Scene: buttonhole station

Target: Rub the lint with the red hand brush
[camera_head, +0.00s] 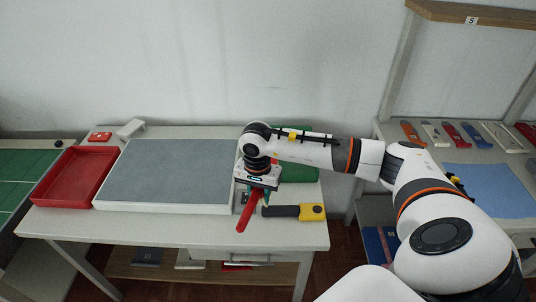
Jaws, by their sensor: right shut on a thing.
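My right gripper (255,188) points down over the table, just right of the grey padded board. It is shut on the red hand brush (245,216), whose red handle sticks out below and toward the front. The rest of the brush is hidden by the gripper, and I cannot tell whether it touches the table. The grey board (170,172) lies flat in a white frame. I cannot make out any lint on it. My left gripper is out of view.
A red tray (48,204) stands left of the board. A black and yellow tool (311,212) lies right of the brush, with a green mat (300,170) behind it. A small red object (100,136) and a white block (130,128) stand at the back. A side table (505,218) holds several coloured tools.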

